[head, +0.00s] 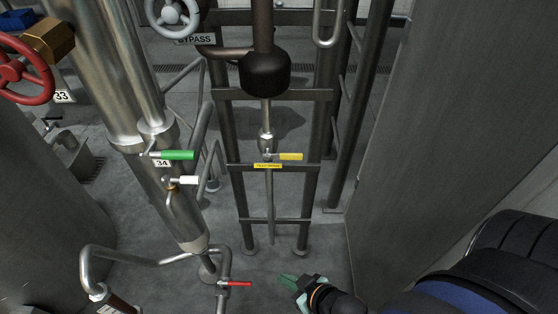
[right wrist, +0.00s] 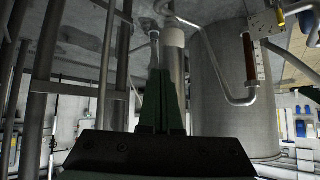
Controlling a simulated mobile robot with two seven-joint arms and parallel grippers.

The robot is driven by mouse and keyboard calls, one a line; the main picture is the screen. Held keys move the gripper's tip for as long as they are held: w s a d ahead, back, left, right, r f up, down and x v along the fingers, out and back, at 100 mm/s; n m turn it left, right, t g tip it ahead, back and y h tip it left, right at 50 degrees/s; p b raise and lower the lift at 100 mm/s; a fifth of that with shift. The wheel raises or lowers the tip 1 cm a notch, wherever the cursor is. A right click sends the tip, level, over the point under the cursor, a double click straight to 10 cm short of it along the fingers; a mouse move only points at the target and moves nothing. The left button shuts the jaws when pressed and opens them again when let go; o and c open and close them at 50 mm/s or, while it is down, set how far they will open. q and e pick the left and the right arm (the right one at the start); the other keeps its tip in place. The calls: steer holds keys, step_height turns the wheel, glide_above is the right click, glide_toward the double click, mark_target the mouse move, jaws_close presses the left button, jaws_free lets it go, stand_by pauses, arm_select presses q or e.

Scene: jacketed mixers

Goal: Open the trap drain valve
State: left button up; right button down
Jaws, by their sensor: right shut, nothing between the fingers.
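The trap drain valve has a yellow lever (head: 291,156) that points right, level, on a thin vertical pipe below a dark round trap (head: 265,72). A small yellow label (head: 268,166) sits just under it; its text is too small to read surely. My right gripper (head: 284,277), with green fingers, is low in the head view, below and slightly right of the lever and well apart from it. It is shut and empty. In the right wrist view its fingers (right wrist: 162,75) are together. The yellow lever cannot be made out there. My left gripper is not in view.
A dark frame (head: 313,190) stands around the drain pipe. Left are a green lever (head: 177,155), a white lever (head: 189,181), a red lever (head: 238,284), a red handwheel (head: 25,72) and a grey handwheel (head: 172,15). A grey wall panel (head: 440,140) stands right.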

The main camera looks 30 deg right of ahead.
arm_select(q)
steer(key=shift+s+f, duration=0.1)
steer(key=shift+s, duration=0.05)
arm_select(e)
steer(key=shift+s, duration=0.15)
